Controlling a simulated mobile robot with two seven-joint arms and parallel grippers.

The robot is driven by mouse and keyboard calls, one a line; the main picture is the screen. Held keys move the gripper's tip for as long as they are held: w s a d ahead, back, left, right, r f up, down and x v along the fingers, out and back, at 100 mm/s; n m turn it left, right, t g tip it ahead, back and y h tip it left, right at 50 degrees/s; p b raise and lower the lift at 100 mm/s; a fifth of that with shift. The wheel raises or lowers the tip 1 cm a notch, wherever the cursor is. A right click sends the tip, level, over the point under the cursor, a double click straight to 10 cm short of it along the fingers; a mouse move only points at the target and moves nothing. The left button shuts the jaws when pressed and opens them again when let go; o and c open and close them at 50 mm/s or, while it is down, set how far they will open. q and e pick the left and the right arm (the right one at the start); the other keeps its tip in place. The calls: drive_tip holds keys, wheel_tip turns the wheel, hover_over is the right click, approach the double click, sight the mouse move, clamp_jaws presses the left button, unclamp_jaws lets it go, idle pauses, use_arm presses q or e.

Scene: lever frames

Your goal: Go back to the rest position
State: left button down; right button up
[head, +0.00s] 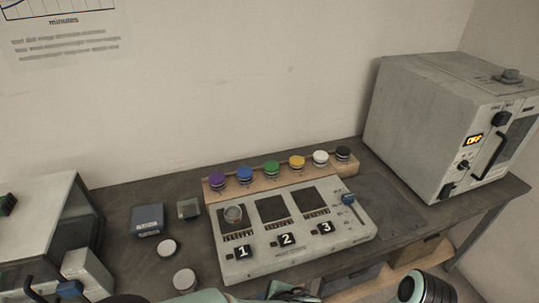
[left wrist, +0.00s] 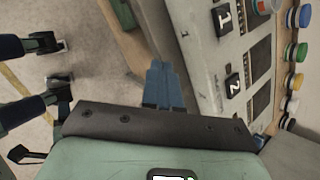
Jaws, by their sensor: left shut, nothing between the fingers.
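My left gripper (left wrist: 163,75) shows in the left wrist view with its blue fingers together and nothing between them. It is beside the front edge of the grey numbered panel (left wrist: 205,60), apart from anything I can make out. In the head view my left gripper (head: 290,291) shows only in part at the bottom edge, in front of the same panel (head: 305,246). My right gripper is not clearly seen in either view.
The workbench (head: 125,265) carries the panel, a wooden rack (head: 210,191) of coloured-topped pieces, a blue box (head: 147,220) and small round lids. A grey oven (head: 425,120) reading OFF stands at the right. A glass-sided case (head: 45,225) stands at the left.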

use_arm(q)
drive_tip(key=s+a+f+n+g+h, duration=0.2)
drive_tip(key=s+a+f+n, duration=0.2)
drive_tip(key=f+n, duration=0.4)
drive_tip(key=s+a+f+n+g+h, duration=0.2)
drive_tip(key=s+f+n, duration=0.5)
drive_tip(key=f, duration=0.5)
drive_tip(key=s+a+f+n+g+h, duration=0.2)
drive_tip(key=s+a+f+n+h, duration=0.2)
drive_tip(key=f+n, duration=0.5)
drive_tip(key=shift+s+a+f+g, duration=0.4)
drive_tip(key=shift+s+a+f, duration=0.5)
drive_tip(key=shift+f, duration=0.15)
